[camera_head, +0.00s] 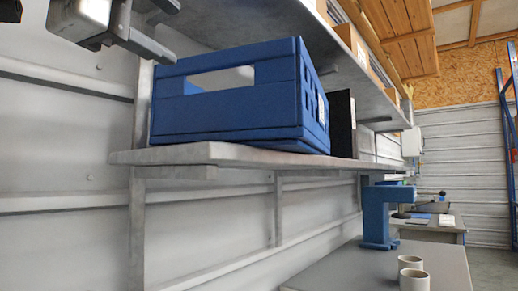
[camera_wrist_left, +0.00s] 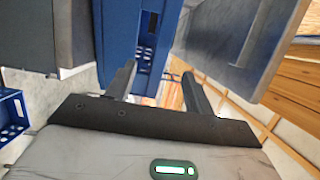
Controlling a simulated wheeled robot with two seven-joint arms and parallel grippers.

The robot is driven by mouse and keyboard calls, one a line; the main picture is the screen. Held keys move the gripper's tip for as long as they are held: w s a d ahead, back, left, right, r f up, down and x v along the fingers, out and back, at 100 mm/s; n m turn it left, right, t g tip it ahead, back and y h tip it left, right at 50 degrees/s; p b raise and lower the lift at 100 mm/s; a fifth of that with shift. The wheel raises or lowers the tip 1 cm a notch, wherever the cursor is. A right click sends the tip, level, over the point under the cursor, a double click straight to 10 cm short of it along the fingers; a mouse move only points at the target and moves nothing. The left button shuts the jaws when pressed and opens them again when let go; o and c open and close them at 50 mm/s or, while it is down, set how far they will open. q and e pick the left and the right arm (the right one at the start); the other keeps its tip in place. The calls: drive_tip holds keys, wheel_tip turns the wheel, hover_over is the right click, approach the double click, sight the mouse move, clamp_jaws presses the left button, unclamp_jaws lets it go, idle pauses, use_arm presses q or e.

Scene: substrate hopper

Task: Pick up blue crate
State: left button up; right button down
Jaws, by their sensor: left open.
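The blue crate (camera_head: 225,112) stands upright on a grey shelf board (camera_head: 215,155), with a handle cut-out in its front and slots in its side. My left gripper (camera_head: 172,32) is at the upper left of the head view, near the crate's upper left corner, open and empty. In the left wrist view the open fingers (camera_wrist_left: 160,70) point toward the blue crate (camera_wrist_left: 120,35), which fills the upper middle. I cannot tell the exact gap between fingertips and crate. My right gripper is not in view.
An upper shelf (camera_head: 260,28) with boxes hangs above the crate. A dark upright panel (camera_head: 342,122) stands right behind it. Below right, a table (camera_head: 365,272) carries two white cups (camera_head: 411,272) and a blue device (camera_head: 378,215). Another blue slotted object (camera_wrist_left: 12,115) shows at the wrist view's left.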

sight(215, 58)
use_arm(q)
drive_tip(key=p+x, duration=0.2)
drive_tip(key=x, duration=0.6)
drive_tip(key=shift+w+d+r, duration=0.15)
drive_tip(key=shift+w, duration=0.1)
drive_tip(key=shift+w+d, duration=0.2)
drive_tip(key=shift+w, duration=0.35)
drive_tip(key=shift+w+d+r+p, duration=0.1)
drive_tip(key=shift+w+p, duration=0.15)
drive_tip(key=shift+p, duration=0.15)
drive_tip(key=p+x, duration=0.2)
drive_tip(key=x, duration=0.1)
drive_tip(key=shift+w+d+r, duration=0.15)
drive_tip(key=shift+w+d, duration=0.1)
drive_tip(key=shift+w, duration=0.1)
drive_tip(key=shift+w+d, duration=0.1)
drive_tip(key=shift+w, duration=0.3)
clamp_jaws()
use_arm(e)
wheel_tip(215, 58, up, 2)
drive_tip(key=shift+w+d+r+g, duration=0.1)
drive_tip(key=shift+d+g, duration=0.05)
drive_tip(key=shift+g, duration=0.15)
